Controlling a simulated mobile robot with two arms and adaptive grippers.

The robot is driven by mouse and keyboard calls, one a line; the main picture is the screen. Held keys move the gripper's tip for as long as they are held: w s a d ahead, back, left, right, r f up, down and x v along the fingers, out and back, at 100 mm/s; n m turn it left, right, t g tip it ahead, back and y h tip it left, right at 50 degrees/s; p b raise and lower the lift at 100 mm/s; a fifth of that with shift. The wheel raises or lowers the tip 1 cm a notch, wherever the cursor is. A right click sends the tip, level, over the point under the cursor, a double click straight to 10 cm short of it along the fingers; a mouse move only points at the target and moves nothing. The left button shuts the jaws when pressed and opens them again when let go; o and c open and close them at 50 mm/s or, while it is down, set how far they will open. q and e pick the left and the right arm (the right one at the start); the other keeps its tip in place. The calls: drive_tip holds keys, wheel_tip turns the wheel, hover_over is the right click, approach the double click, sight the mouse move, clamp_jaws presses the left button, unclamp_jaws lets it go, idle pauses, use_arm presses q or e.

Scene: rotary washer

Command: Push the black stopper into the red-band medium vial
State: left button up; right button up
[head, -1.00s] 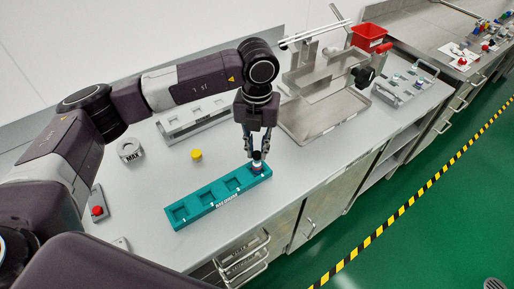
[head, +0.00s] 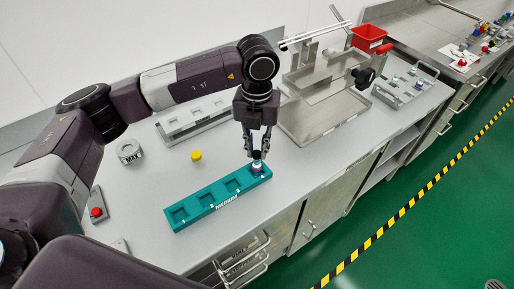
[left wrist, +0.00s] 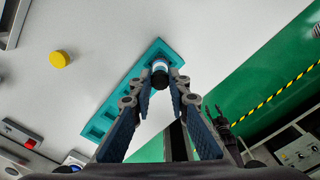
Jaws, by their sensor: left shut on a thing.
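My left gripper (head: 256,152) points down over the right end of the teal rack marked MEDIUM (head: 190,221). It is shut on the black stopper (left wrist: 160,80). The medium vial (head: 257,168) stands in the rack's right-end socket, directly under the fingertips, with a pale body and a little red showing. In the left wrist view the vial (left wrist: 160,65) is right against the stopper. The fingers partly cover the join, so I cannot tell how deep the stopper sits. A dark claw-like part at the right of the left wrist view may be my right gripper (left wrist: 221,122); its jaws are unclear.
The rack's other sockets look empty. A yellow cap (head: 196,156) and a grey round holder (head: 130,152) stand behind it. A grey rack (head: 195,118) and a steel tray (head: 325,120) are further back. A red button (head: 96,212) is at left. The counter's front edge is close.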

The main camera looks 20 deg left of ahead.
idle(0.6)
use_arm(q)
drive_tip(key=shift+f+b, duration=0.75)
drive_tip(key=shift+f, duration=0.05)
idle(0.8)
drive_tip(key=o, duration=0.8)
drive_tip(key=shift+r, duration=0.1)
